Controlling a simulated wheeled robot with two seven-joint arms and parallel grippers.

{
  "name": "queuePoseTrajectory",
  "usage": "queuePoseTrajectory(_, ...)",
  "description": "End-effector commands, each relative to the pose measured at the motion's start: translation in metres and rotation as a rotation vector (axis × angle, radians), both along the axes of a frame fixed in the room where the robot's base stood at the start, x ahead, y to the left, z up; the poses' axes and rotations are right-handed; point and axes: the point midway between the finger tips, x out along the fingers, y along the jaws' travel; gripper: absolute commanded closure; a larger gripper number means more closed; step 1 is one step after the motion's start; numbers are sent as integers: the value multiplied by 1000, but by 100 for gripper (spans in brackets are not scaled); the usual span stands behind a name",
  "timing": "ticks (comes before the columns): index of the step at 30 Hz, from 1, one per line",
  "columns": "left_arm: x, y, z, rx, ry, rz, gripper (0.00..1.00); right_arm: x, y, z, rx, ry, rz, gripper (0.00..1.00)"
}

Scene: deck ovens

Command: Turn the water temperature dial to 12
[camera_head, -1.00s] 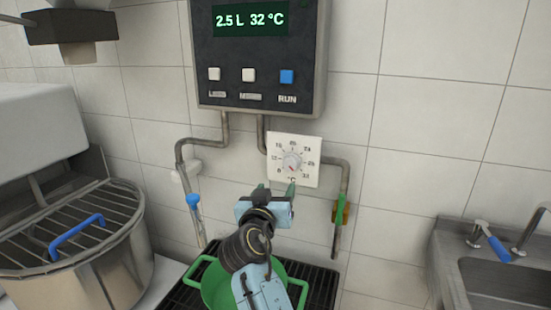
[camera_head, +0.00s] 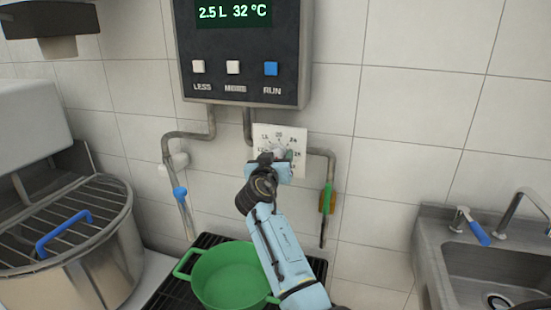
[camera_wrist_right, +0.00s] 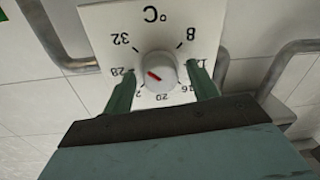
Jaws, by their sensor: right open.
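The water temperature dial is a white square plate (camera_head: 266,131) on the tiled wall under the control box, partly hidden by my right gripper. In the right wrist view the plate (camera_wrist_right: 100,22) is upside down, with numbers from 8 to 32. Its round white knob (camera_wrist_right: 165,65) has a red mark pointing left, towards the 28 and 32 side. My right gripper (camera_head: 276,156) is in front of the dial. In the right wrist view its green fingers (camera_wrist_right: 161,88) are open, one on each side of the knob, with gaps showing. My left gripper is out of view.
The control box (camera_head: 240,50) reads 2.5 L and 32 °C, with three buttons below. Pipes with a blue-handled valve (camera_head: 180,193) and a green-handled valve (camera_head: 328,197) flank the dial. A green pot (camera_head: 230,275) stands below. A sink (camera_head: 500,265) is at right, a mixer bowl (camera_head: 85,265) at left.

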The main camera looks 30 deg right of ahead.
Motion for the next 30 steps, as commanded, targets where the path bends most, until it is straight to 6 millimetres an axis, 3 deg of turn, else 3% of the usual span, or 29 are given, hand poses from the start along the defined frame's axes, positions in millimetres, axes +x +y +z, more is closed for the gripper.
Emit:
queuePoseTrajectory(6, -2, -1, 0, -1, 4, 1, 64, 0, 0, 0, 0, 0, 0, 41)
queuePoseTrajectory(15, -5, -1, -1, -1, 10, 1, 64, 0, 1, 0, 0, 0, 2, 80)
queuePoseTrajectory(30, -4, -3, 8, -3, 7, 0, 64, 1, 2, 2, -91, 105, 5, 81)
